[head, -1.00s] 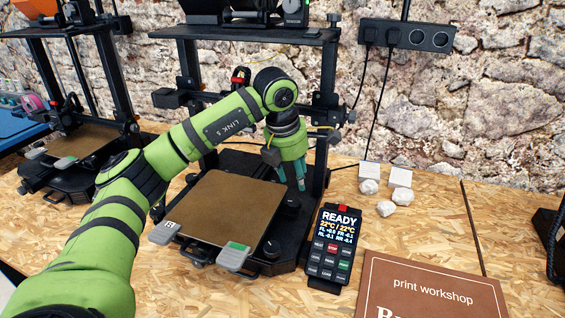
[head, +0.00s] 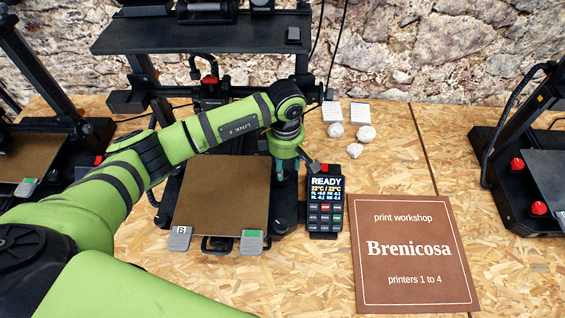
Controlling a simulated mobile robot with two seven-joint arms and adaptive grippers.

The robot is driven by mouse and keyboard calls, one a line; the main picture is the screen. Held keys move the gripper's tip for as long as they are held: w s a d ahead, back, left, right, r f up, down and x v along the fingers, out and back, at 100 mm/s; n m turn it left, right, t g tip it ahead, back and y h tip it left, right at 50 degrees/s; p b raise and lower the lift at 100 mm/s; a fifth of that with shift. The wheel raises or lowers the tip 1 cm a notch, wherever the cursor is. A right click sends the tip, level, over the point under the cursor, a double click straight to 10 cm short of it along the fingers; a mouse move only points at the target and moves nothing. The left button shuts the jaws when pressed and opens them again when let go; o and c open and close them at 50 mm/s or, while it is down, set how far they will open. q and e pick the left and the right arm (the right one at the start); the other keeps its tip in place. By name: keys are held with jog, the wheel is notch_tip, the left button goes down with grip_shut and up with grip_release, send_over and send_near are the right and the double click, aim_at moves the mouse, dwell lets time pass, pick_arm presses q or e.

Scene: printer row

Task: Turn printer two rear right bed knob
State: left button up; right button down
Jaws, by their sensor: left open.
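The printer in the middle of the head view has a brown square bed plate (head: 222,196) on a black base. My left gripper (head: 286,168) points down beside the rear right corner of this bed, with its teal fingers open. The rear right knob cannot be made out; the gripper and wrist cover that corner. A black control box (head: 325,202) right of the bed reads READY and shows temperatures and corner values. My right gripper is not in view.
My left arm spans the bed's left rear side. White lumps (head: 366,133) and two pale blocks (head: 331,112) lie behind. Another printer (head: 539,180) with red knobs stands right; one more bed (head: 25,155) is left.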

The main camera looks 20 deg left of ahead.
aim_at(284, 170)
pick_arm(q)
jog(key=shift+a+f+p, duration=0.2)
jog(key=shift+f+p, duration=0.15)
jog(key=shift+f, duration=1.3)
jog(key=c, duration=0.9)
jog(key=shift+o, duration=0.2)
jog(key=m+b, duration=0.1)
jog(key=b, duration=0.1)
jog(key=m+b, duration=0.2)
jog(key=b, duration=0.1)
jog(key=m+b, duration=0.1)
jog(key=b, duration=0.2)
jog(key=shift+f+m, duration=0.25)
jog(key=shift+m, duration=0.15)
jog(key=shift+r+b, duration=0.1)
jog(key=shift+b, duration=0.3)
jog(key=shift+r+m, duration=0.15)
jog(key=shift+m, duration=0.25)
jog(key=o, duration=0.9)
jog(key=shift+c, duration=0.2)
